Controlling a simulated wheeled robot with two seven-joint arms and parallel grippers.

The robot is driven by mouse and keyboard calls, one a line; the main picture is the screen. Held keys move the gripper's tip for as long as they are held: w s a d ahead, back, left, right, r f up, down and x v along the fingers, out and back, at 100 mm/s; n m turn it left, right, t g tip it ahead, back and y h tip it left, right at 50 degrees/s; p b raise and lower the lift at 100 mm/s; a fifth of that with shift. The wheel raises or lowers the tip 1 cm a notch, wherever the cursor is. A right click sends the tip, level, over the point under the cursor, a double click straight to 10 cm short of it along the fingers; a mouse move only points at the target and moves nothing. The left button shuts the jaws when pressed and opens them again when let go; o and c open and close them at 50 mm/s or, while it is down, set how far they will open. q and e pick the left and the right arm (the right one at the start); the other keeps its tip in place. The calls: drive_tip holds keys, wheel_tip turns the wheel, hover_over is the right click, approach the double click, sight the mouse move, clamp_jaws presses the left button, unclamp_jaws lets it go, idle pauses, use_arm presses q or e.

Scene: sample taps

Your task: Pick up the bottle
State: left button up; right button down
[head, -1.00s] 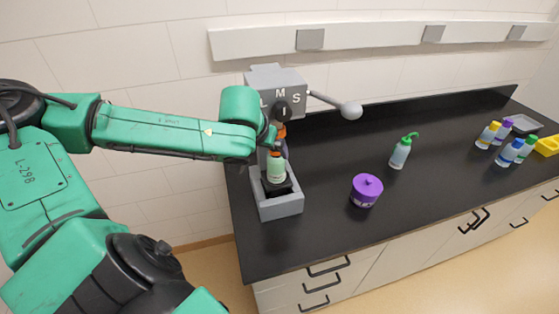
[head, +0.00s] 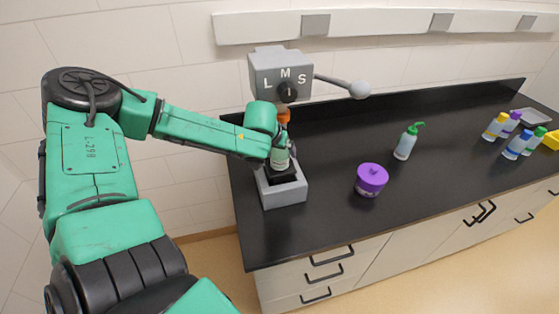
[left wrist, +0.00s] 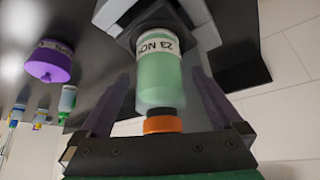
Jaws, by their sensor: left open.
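The bottle (head: 279,159) has a pale green body, a white label and an orange cap (head: 284,115). It stands upright on the grey base of the tap stand marked LMS, below its head. In the left wrist view the bottle (left wrist: 160,78) appears with its orange cap toward my palm, and its label shows part of a number. My left gripper (head: 283,146) is at the bottle, and in the wrist view its dark fingers (left wrist: 158,100) are open on either side of it, with gaps visible. The arm hides part of the bottle in the head view. My right gripper is not in view.
The tap stand (head: 280,76) has a grey lever with a ball end (head: 359,89) reaching right. A purple lidded jar (head: 371,180) and a green-topped squeeze bottle (head: 406,142) stand to the right. Several capped bottles and a grey tray (head: 528,117) are at far right. The black counter between is clear.

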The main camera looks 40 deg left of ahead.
use_arm(q)
drive_tip(key=shift+w+a+f, duration=0.1)
drive_tip(key=shift+w+f, duration=0.4)
drive_tip(key=shift+s+r, duration=0.15)
drive_tip(key=shift+s, duration=0.05)
drive_tip(key=c, duration=1.4)
drive_tip(key=shift+w, duration=0.1)
clamp_jaws()
drive_tip(key=shift+r, duration=0.1)
